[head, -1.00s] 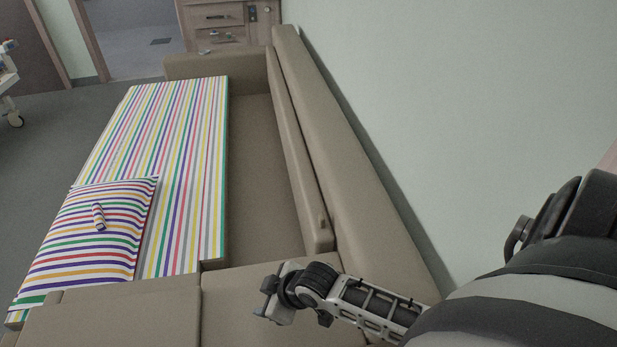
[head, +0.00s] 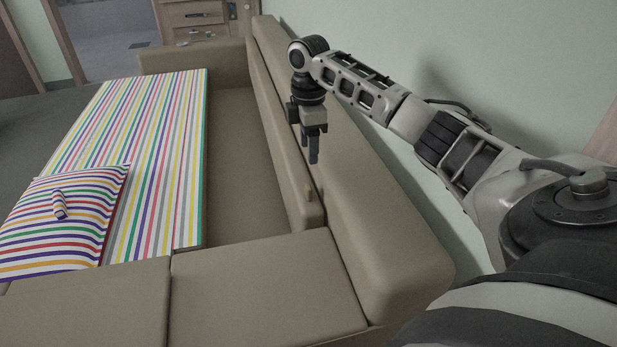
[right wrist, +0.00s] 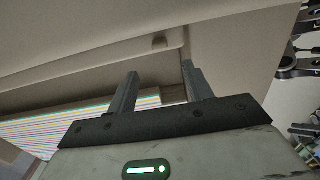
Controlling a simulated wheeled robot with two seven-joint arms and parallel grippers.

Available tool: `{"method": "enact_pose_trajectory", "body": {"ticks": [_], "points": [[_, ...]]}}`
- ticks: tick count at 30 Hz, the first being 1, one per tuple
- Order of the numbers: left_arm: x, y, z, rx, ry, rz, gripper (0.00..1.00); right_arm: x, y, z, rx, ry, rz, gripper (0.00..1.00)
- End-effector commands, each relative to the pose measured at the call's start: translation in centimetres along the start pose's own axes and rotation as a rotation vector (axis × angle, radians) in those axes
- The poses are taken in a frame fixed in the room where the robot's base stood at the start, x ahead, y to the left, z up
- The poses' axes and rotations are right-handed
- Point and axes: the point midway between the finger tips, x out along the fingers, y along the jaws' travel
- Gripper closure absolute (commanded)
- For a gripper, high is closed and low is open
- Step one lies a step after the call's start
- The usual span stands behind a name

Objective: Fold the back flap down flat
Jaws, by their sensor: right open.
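The back flap (head: 283,140) is a long beige padded panel standing upright along the inner side of the sofa's backrest (head: 330,150). My left gripper is not in the head view.
A striped mattress (head: 150,150) and striped pillow (head: 70,215) with a small rolled item (head: 59,205) lie left of the bare beige seat strip (head: 230,170). Beige cushions (head: 265,285) fill the near end. A wall (head: 480,70) stands close behind the backrest.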

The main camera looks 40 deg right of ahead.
Motion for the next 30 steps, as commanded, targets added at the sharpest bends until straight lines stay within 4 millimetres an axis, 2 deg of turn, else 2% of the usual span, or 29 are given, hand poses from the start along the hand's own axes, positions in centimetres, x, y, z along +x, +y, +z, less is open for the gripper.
{"method": "enact_pose_trajectory", "body": {"ticks": [1, 6, 15, 21, 30], "points": [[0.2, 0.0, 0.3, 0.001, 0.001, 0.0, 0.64, 1.6, -0.1, 0.0, 0.0, -0.002, -0.004, 0.49], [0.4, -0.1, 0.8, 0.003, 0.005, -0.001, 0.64, 5.3, -0.1, 0.0, 0.0, -0.002, -0.002, 0.49], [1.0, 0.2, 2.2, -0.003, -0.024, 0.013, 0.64, 10.8, 0.0, -0.1, 0.0, -0.001, 0.001, 0.49], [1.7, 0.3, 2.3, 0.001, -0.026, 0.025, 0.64, 12.3, 0.0, -0.1, 0.0, 0.0, 0.002, 0.49], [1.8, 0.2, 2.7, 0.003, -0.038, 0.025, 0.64, 12.5, 0.0, -0.1, 0.0, 0.0, 0.003, 0.49]]}}
